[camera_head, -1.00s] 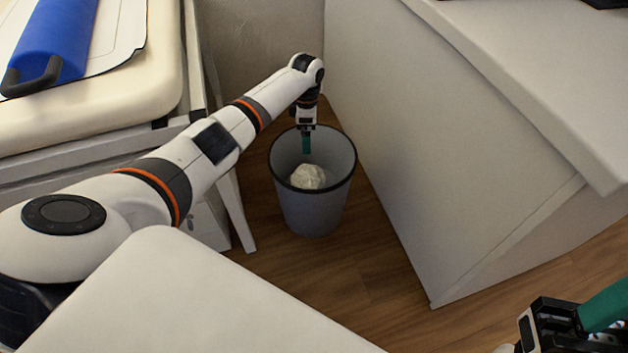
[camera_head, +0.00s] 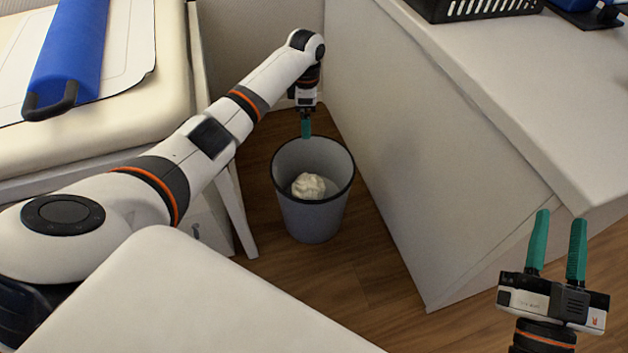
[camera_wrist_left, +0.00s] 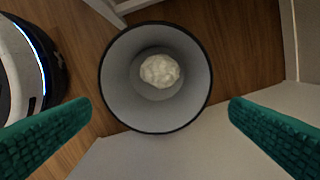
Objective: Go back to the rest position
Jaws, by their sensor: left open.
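My left gripper (camera_head: 305,127) hangs above the back rim of a grey bin (camera_head: 313,215), pointing down. In the left wrist view its two green fingers (camera_wrist_left: 160,125) are wide apart with nothing between them. A crumpled whitish ball (camera_head: 308,186) lies inside the bin, and it also shows in the left wrist view (camera_wrist_left: 160,71), apart from the fingers. My right gripper (camera_head: 556,246) is at the lower right with its green fingers pointing up, spread apart and empty.
A grey-white cabinet (camera_head: 440,150) stands right of the bin, with a black basket (camera_head: 478,9) on top. A cream padded table (camera_head: 100,130) with a blue roll (camera_head: 70,55) is at the left. Wooden floor (camera_head: 365,285) shows around the bin.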

